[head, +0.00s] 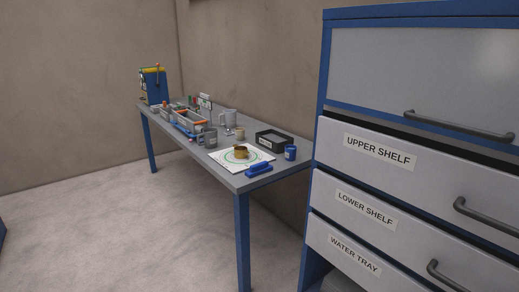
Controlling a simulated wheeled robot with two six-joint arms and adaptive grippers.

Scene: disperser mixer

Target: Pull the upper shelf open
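The upper shelf (350,152) is a light grey drawer front with an "UPPER SHELF" label, in the blue-framed cabinet at the right of the head view. A dark gap shows along its top edge, below the large grey panel; I cannot tell how far out it stands. Its dark bar handle (487,219) is at the right and runs to the picture's edge. Neither of my grippers is in view.
Below are the lower shelf (340,213) and water tray (318,237). The upper panel has its own handle (455,128). A grey table (225,172) with mugs, a black tray (274,141) and a blue cup (290,153) stands left of the cabinet. The floor in front is clear.

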